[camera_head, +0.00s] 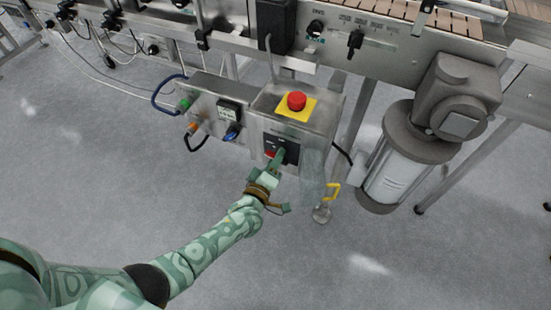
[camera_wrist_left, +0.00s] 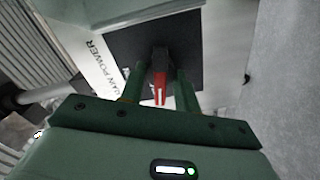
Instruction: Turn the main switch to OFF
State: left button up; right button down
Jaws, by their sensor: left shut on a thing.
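The main switch is on the front of a steel control box (camera_head: 318,118), on a black plate (camera_head: 292,152). In the left wrist view its red handle (camera_wrist_left: 160,88) with a white mark stands out from the black plate (camera_wrist_left: 128,40). The handle sits between the two green fingers of my left gripper (camera_wrist_left: 160,80), which is shut on it. In the head view the left gripper (camera_head: 277,160) reaches the box front and covers part of the switch. Lettering ending in "POWER" (camera_wrist_left: 103,60) is beside the plate. The position labels are not readable. My right gripper is not in view.
A red emergency button (camera_head: 296,101) on a yellow plate sits on top of the box. A motor (camera_head: 400,165) hangs to the right. A conveyor frame (camera_head: 400,50) runs above. The floor in front is clear.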

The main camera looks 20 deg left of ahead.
pick_arm(q)
jog(key=n, duration=0.2)
jog(key=shift+n, duration=0.4)
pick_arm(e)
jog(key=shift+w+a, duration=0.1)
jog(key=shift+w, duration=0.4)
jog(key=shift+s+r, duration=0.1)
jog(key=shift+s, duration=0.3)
